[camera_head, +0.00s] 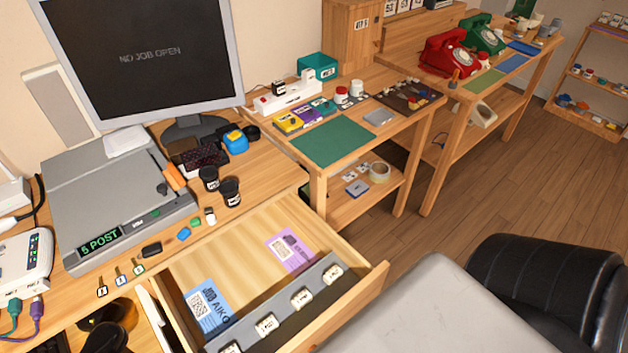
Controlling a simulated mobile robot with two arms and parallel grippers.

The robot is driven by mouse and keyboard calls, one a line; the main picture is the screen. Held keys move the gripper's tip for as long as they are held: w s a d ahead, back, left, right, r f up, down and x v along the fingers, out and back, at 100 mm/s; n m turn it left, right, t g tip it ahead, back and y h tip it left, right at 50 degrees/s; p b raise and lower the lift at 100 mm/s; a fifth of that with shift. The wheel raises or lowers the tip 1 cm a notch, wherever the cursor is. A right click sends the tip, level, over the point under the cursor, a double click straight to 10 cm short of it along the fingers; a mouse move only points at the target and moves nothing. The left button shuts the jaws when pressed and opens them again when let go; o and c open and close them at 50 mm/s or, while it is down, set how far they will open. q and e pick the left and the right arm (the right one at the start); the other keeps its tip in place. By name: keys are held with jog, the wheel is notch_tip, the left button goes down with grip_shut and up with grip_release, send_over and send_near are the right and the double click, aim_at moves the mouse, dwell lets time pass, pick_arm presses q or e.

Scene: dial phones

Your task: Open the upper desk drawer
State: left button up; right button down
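The wooden desk drawer (362,276) stands pulled out from under the desk top, toward the lower right. Its inside shows from above. A blue card (207,304) marked "JOB" and a purple card (290,250) lie in it. A dark grey divided strip (334,286) along its front holds several small white-labelled items. The drawer's near end is cut off by the lower frame edge, and its handle is not visible. I cannot make out either of my grippers in the view.
The desk (262,178) carries a monitor (145,58), a grey machine (105,205) reading "5 POST", keys and small black pots. A side table with a green mat (333,142) stands behind the drawer. A black padded seat (545,285) and a grey surface (430,310) fill the lower right.

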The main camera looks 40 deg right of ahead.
jog(key=shift+s, duration=0.45)
jog(key=c, duration=0.7)
grip_release()
jog(key=b+v, duration=0.1)
jog(key=v, duration=0.9)
jog(key=shift+s+d, duration=0.2)
jog(key=shift+s, duration=0.15)
